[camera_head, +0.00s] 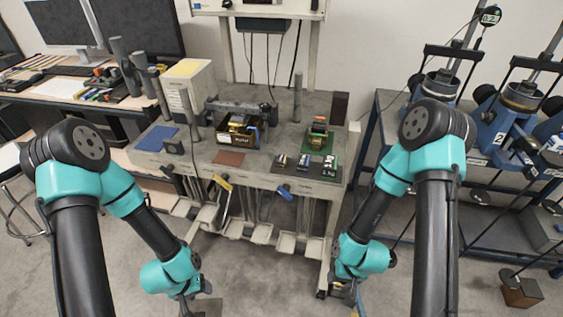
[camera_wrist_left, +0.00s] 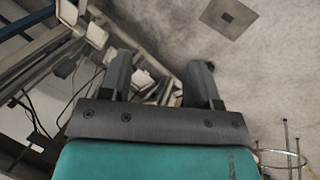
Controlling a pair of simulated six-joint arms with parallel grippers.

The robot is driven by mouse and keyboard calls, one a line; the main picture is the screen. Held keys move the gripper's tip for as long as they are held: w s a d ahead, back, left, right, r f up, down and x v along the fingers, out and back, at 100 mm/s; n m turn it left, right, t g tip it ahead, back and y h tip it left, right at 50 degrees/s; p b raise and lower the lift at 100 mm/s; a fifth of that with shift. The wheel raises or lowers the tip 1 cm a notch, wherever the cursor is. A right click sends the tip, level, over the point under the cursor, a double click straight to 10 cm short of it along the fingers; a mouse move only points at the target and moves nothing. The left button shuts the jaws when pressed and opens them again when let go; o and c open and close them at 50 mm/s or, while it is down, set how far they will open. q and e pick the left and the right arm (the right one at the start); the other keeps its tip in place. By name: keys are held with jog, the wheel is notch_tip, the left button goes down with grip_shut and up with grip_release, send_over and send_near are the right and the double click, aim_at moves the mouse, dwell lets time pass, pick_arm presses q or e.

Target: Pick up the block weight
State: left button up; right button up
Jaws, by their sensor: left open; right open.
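Several small blocks (camera_head: 304,161) with metallic and dark faces sit on a black mat at the front right of the bench; I cannot tell for sure which is the block weight. A larger metal block in a dark frame (camera_head: 240,131) stands at the bench's middle. Another block (camera_head: 318,134) stands on a green mat to its right. My left gripper (camera_head: 188,302) hangs low in front of the bench, near the floor, apart from all blocks. In the left wrist view its fingers (camera_wrist_left: 160,80) are spread with nothing between them. My right gripper (camera_head: 350,292) hangs low at the right, open.
The grey bench (camera_head: 200,160) has hanging levers (camera_head: 222,185) and trays under its front edge. A rack with blue machines (camera_head: 500,125) stands right. A brown block (camera_head: 521,292) is on the floor.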

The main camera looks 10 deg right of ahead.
pick_arm(q)
jog(key=shift+o, duration=0.2)
jog(key=w+d+r+m+t, duration=0.2)
jog(key=w+d+r+t, duration=0.2)
jog(key=w+d+r, duration=0.3)
jog(key=w+d+r+m+t, duration=0.25)
jog(key=w+d+r, duration=0.3)
jog(key=r, duration=0.45)
jog(key=d+r+t, duration=0.2)
jog(key=d+r, duration=0.3)
jog(key=r, duration=0.3)
jog(key=d+r+t, duration=0.3)
jog(key=d+r, duration=0.3)
jog(key=r, duration=0.3)
jog(key=shift+w+d+r+m+t, duration=0.25)
jog(key=shift+w+m+t, duration=0.1)
jog(key=shift+m, duration=0.1)
send_near(281, 159)
jog(key=x, duration=0.4)
jog(key=shift+w+d+f, duration=0.15)
jog(key=shift+w, duration=0.2)
jog(key=shift+w, duration=0.1)
